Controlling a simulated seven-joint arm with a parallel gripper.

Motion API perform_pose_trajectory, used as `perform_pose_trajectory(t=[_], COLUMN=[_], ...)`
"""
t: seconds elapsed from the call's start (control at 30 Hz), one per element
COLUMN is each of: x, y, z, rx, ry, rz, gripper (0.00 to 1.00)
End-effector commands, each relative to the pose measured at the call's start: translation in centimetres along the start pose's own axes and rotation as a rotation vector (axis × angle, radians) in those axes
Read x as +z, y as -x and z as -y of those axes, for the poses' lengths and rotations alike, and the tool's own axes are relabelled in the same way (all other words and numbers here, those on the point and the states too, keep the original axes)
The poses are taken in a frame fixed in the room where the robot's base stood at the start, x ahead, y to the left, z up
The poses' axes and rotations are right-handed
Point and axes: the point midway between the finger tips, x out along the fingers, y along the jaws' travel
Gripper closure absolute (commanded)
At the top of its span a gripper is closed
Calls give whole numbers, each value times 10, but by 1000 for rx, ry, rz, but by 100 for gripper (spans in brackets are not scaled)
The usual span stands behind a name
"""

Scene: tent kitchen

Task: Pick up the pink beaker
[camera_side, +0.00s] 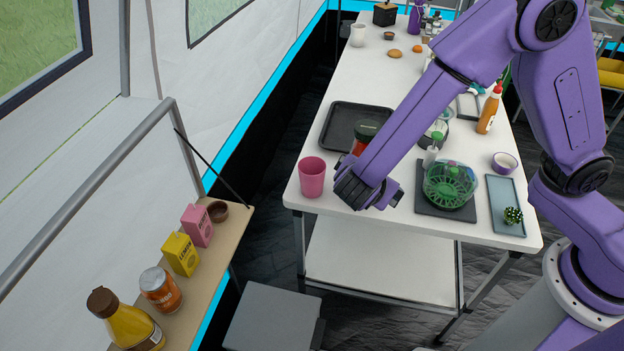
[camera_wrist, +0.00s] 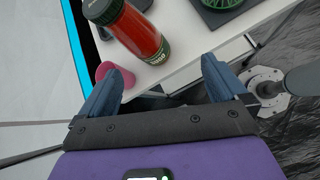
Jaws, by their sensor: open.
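The pink beaker (camera_side: 312,177) stands upright on the white table, near its left front corner. In the wrist view the pink beaker (camera_wrist: 103,69) shows at the left, partly hidden behind one finger. My gripper (camera_side: 352,190) is just to the right of the beaker in the side view, near the table's front edge. In the wrist view my gripper (camera_wrist: 160,66) has its two blue-grey fingers apart, with nothing held between them. The beaker is not between the fingers; whether one touches it I cannot tell.
A red jar with a dark green lid (camera_side: 364,134) stands close behind my gripper, beside a black tray (camera_side: 343,122). A green dome-shaped item (camera_side: 450,184) sits on a dark board to the right. A shelf with cartons (camera_side: 181,254) is at the left, across a gap.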

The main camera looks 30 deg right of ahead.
Motion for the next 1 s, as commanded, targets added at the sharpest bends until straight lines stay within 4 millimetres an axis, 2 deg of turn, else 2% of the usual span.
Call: perform_pose_trajectory(t=[0.03, 0.3, 0.5, 0.6, 0.73, 1.0], x=[-15, -86, -119, -125, -123, -112], y=[-4, -18, -24, -26, -37, -82], z=[-9, -51, -62, -64, -69, -87], rx=[33, 219, 305, 321, 323, 321], ry=[57, 327, 444, 466, 470, 468], rz=[40, 225, 300, 313, 317, 315], gripper=[1, 1, 1, 1, 1, 1])
